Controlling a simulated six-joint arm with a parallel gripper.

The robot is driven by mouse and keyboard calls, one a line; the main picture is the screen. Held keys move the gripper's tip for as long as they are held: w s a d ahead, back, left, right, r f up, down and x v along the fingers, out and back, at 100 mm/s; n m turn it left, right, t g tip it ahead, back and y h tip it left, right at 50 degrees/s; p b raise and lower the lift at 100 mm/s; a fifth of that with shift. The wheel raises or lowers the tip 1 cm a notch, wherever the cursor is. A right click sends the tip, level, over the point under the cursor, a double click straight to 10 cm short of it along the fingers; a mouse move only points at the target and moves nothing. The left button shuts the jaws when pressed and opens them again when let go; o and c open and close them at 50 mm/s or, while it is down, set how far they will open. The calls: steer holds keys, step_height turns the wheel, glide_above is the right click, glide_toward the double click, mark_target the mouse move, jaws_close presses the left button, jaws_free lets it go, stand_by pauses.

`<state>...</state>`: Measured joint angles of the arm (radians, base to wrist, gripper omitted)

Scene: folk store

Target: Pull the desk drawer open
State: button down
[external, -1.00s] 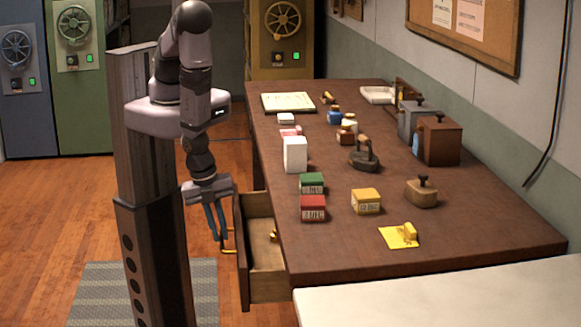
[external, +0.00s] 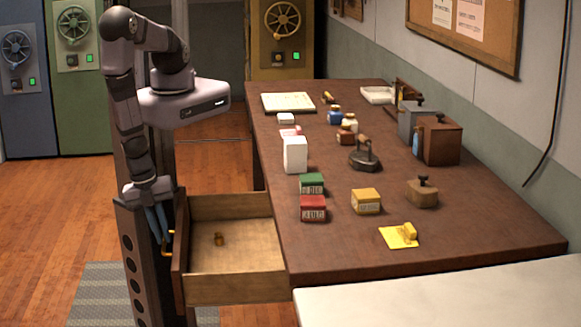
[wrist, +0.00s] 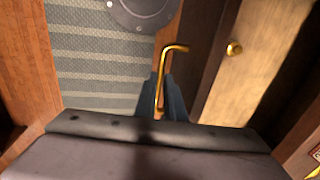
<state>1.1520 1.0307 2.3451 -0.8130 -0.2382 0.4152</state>
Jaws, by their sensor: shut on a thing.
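The desk drawer (external: 232,290) is pulled well out from the left side of the brown desk (external: 450,240). Its inside shows bare wood with one small brass-coloured object (external: 219,239) on the bottom. The drawer also shows in the wrist view (wrist: 228,88). The brass handle (wrist: 174,48) is on the drawer's front. My gripper (external: 160,238) is at the drawer front, with its blue fingers shut on the handle. In the wrist view the fingers (wrist: 161,98) are on both sides of the handle's bar.
On the desk top stand a green box (external: 312,184), a red box (external: 313,208), a yellow box (external: 366,201), a white carton (external: 295,155) and an iron (external: 365,158). A grey striped mat (external: 95,295) lies on the floor. A white surface (external: 450,295) is at the front right.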

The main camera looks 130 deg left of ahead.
steer(key=shift+s, duration=0.1)
steer(key=c, duration=1.8)
jaws_free()
steer(key=shift+c, duration=0.2)
steer(key=shift+r, duration=0.1)
step_height(320, 180, up, 7)
steer(key=d+p, duration=0.1)
steer(key=p, duration=0.3)
steer(key=shift+s, duration=0.45)
